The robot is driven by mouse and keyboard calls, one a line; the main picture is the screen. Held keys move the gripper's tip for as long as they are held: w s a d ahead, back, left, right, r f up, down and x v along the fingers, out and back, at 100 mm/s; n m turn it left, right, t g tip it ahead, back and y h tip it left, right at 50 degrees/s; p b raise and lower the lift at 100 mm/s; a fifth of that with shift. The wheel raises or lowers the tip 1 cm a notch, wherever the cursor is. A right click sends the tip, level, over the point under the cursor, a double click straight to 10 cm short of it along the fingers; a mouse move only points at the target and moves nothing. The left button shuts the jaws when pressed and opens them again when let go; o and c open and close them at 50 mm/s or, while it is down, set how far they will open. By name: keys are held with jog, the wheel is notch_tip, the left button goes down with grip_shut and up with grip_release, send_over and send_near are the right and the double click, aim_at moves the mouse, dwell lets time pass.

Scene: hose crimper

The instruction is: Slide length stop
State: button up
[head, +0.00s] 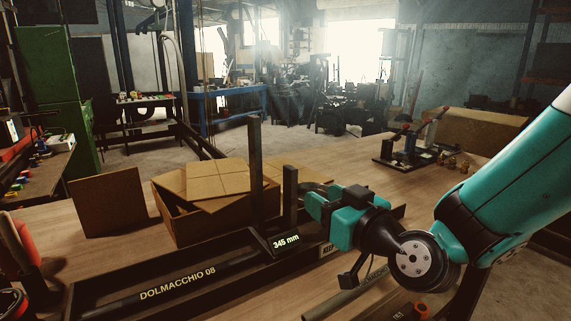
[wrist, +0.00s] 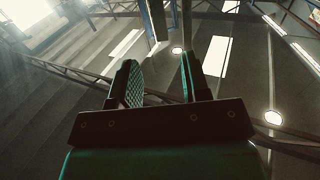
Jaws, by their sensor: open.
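The length stop (head: 285,242) sits on a dark rail frame on the bench in the head view. Its display reads 345 mm. A short dark post (head: 290,195) stands up from it, and a taller dark post (head: 255,170) stands to its left. A black hose (head: 177,285) marked DOLMACCHIO 08 lies along the rail. My gripper (head: 312,188) is just right of the short post, fingers toward it. The wrist view shows the two fingers (wrist: 157,78) apart with nothing between their pads. Whether a finger touches the post I cannot tell.
An open cardboard box (head: 205,223) stands behind the rail, with a cardboard sheet (head: 108,202) to its left. A dark fixture (head: 405,152) stands at the back right of the bench. A grey tube (head: 345,292) lies in front. Bare wood shows between the box and fixture.

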aim_at(286, 175)
jog(key=p+x, duration=0.7)
jog(key=x, duration=0.4)
jog(key=shift+w+a+r, duration=0.1)
jog(key=shift+a+r, duration=0.05)
jog(key=shift+a, duration=0.05)
jog(key=shift+p+x, duration=0.45)
jog(key=shift+x, duration=0.3)
grip_shut()
